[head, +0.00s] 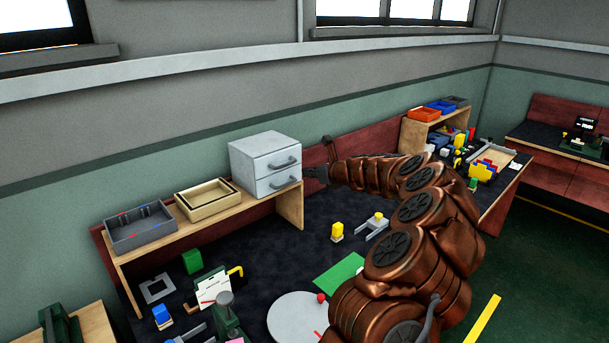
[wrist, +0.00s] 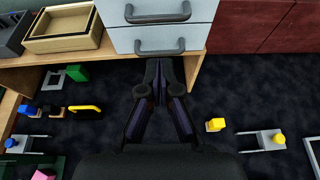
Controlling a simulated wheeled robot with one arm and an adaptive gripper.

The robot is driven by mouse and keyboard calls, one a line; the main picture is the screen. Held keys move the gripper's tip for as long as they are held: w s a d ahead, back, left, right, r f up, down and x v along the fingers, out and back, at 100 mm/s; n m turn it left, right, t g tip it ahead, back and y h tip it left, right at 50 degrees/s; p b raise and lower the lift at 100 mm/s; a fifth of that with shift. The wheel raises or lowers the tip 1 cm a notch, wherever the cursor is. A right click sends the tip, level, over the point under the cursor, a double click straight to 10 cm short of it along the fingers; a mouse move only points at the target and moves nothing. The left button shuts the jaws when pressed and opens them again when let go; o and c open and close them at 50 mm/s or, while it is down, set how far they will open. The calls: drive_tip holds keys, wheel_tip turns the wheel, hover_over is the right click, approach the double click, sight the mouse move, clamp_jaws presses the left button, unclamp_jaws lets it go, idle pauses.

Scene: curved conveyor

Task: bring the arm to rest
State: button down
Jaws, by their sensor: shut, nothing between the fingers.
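My copper-coloured arm (head: 410,225) reaches from the lower right over the workbench. My gripper (head: 316,173) is at its far end, just right of the white two-drawer cabinet (head: 258,148). In the wrist view my gripper (wrist: 158,68) has its fingertips together, with nothing between them. The tips appear just below the lower drawer handle (wrist: 160,47); I cannot tell whether they touch it. Both drawers look closed.
A wooden shelf (head: 215,221) carries the cabinet, a beige tray (head: 207,199) and a grey bin (head: 140,229). On the dark bench stand a yellow block (head: 337,230), a grey fixture (head: 373,228), a green plate (head: 339,275) and a white disc (head: 293,320). Bare bench lies between them.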

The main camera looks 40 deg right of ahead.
drive_tip(key=shift+b+v, duration=0.5)
drive_tip(key=shift+v, duration=2)
drive_tip(key=a+r+n+g+y, duration=0.15)
drive_tip(key=a+n, duration=0.35)
drive_tip(key=a, duration=0.6)
drive_tip(key=a+r+n+g+y, duration=0.1)
drive_tip(key=a+r+n+y, duration=0.3)
drive_tip(key=a, duration=0.7)
drive_tip(key=s+a+f+n+g, duration=0.2)
drive_tip(key=s+a+n+g, duration=0.1)
drive_tip(key=s+a+n, duration=0.4)
drive_tip(key=s+a+f+n+g, duration=0.2)
drive_tip(key=s+a+n, duration=0.2)
drive_tip(key=a, duration=0.6)
drive_tip(key=s+a+f+n+g+h, duration=0.15)
drive_tip(key=s+n, duration=0.25)
drive_tip(key=s, duration=0.4)
drive_tip(key=s+a+f+n+g, duration=0.3)
drive_tip(key=s+n, duration=0.2)
drive_tip(key=s, duration=0.2)
drive_tip(key=s+d+f+n+g+h, duration=0.1)
drive_tip(key=s+d+f+n+h, duration=0.1)
drive_tip(key=s, duration=0.6)
drive_tip(key=s+d+f+n+g+h, duration=0.2)
drive_tip(key=s+d+n, duration=0.1)
drive_tip(key=s, duration=0.5)
drive_tip(key=shift+s+f+n+h, duration=0.25)
drive_tip(key=shift+f+n+h, duration=0.15)
drive_tip(key=shift+n, duration=0.3)
